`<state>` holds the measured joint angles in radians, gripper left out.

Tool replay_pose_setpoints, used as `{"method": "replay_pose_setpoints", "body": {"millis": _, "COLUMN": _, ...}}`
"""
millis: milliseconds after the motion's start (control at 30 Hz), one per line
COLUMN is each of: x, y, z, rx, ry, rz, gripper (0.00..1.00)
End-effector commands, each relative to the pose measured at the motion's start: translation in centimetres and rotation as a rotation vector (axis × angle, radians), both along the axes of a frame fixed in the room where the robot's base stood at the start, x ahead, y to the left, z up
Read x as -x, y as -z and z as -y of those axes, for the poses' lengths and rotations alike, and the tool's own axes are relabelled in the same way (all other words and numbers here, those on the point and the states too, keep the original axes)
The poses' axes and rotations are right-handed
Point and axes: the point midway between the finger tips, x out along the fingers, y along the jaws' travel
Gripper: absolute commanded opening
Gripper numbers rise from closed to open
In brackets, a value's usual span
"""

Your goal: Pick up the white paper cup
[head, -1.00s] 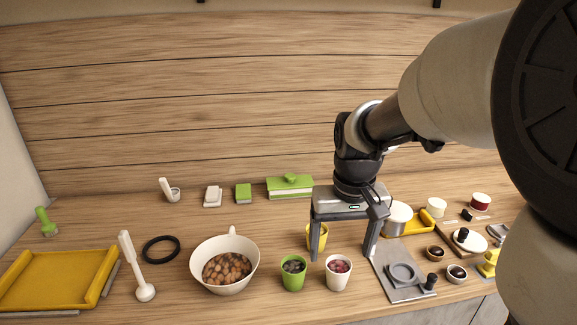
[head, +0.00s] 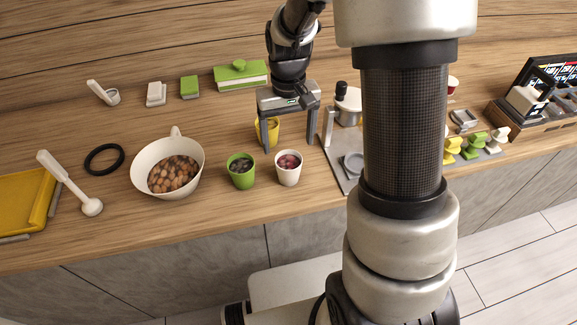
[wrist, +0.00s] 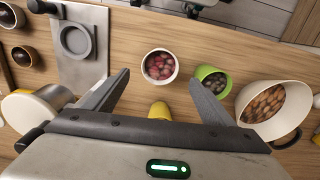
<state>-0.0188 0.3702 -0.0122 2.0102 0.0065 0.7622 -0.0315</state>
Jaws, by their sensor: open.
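The white paper cup (head: 288,168) stands upright on the counter in the head view, with dark red pieces inside. It also shows in the wrist view (wrist: 160,66), ahead of and between the fingers. My gripper (head: 289,149) is open and empty, with its fingers pointing down. It hangs behind the white cup, over the yellow cup (head: 268,131). In the wrist view the fingers of my gripper (wrist: 160,80) are spread wide, and the yellow cup lies close to the palm, partly hidden.
The green cup (head: 242,171) stands just left of the white cup. A large white bowl (head: 140,178) of round brown things is further left. A grey tray (head: 343,182) lies to the right. Bare counter lies in front of the cups.

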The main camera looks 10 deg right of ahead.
Motion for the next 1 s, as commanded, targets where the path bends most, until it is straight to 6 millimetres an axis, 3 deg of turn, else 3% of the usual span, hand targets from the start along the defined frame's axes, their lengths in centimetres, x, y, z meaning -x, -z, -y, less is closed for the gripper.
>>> {"method": "replay_pose_setpoints", "body": {"millis": 100, "x": 0.2, "y": 2.7, "z": 0.0, "rx": 0.0, "ry": 0.0, "rz": -0.006, "gripper": 0.77}}
{"method": "replay_pose_setpoints", "body": {"millis": 233, "x": 0.1, "y": 4.8, "z": 0.0, "rx": 0.0, "ry": 0.0, "rz": -0.003, "gripper": 0.77}}
{"method": "replay_pose_setpoints", "body": {"millis": 467, "x": 0.1, "y": 6.3, "z": 0.0, "rx": 0.0, "ry": 0.0, "rz": -0.001, "gripper": 0.77}}
{"method": "replay_pose_setpoints", "body": {"millis": 800, "x": 0.4, "y": 10.8, "z": 0.0, "rx": 0.0, "ry": 0.0, "rz": -0.001, "gripper": 0.77}}
{"method": "replay_pose_setpoints", "body": {"millis": 1000, "x": 0.3, "y": 11.2, "z": 0.0, "rx": 0.0, "ry": 0.0, "rz": 0.002, "gripper": 0.77}}
